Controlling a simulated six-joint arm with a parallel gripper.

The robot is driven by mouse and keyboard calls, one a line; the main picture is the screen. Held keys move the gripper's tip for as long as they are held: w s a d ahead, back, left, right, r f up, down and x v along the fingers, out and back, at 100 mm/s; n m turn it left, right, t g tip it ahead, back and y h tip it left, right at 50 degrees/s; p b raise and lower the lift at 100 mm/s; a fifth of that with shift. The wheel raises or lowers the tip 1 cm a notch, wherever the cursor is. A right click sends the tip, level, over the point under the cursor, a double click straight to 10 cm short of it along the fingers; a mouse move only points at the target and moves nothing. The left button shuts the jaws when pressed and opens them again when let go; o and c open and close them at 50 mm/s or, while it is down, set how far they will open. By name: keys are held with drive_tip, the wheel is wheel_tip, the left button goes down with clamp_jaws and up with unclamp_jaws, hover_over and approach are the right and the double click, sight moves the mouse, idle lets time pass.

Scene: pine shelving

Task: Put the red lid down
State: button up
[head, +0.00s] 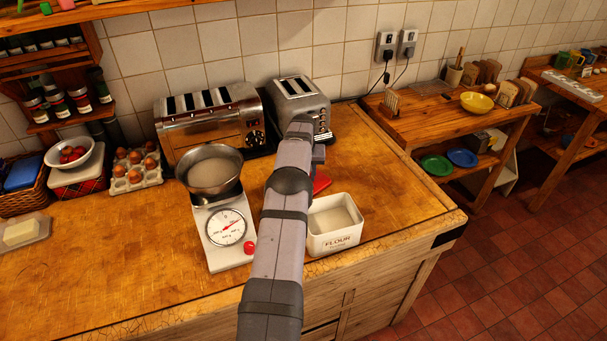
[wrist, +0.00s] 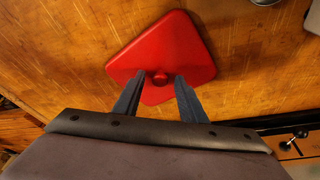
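The red lid (wrist: 185,42) is a square with rounded corners and a small round knob (wrist: 160,78). In the wrist view it appears to lie on the wooden worktop, though its underside is hidden. My gripper (wrist: 158,76) is over it with the fingers apart on either side of the knob, and a gap shows on both sides. In the head view only a strip of the red lid (head: 321,184) shows beside my arm, behind the flour tin; my fingertips are hidden there. The white flour tin (head: 334,243) is uncovered, with pale flour inside.
A kitchen scale (head: 228,237) with a metal bowl (head: 211,171) stands left of my arm. A steel toaster (head: 207,132) and a smaller grey toaster (head: 299,105) stand behind. The worktop's right edge (head: 432,222) is near the tin.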

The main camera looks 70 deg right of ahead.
drive_tip(key=shift+r, duration=0.25)
drive_tip(key=b+v, duration=0.3)
drive_tip(key=v, duration=0.8)
drive_tip(key=shift+r, duration=0.4)
drive_tip(key=shift+s+a, duration=0.1)
drive_tip(key=shift+s, duration=0.05)
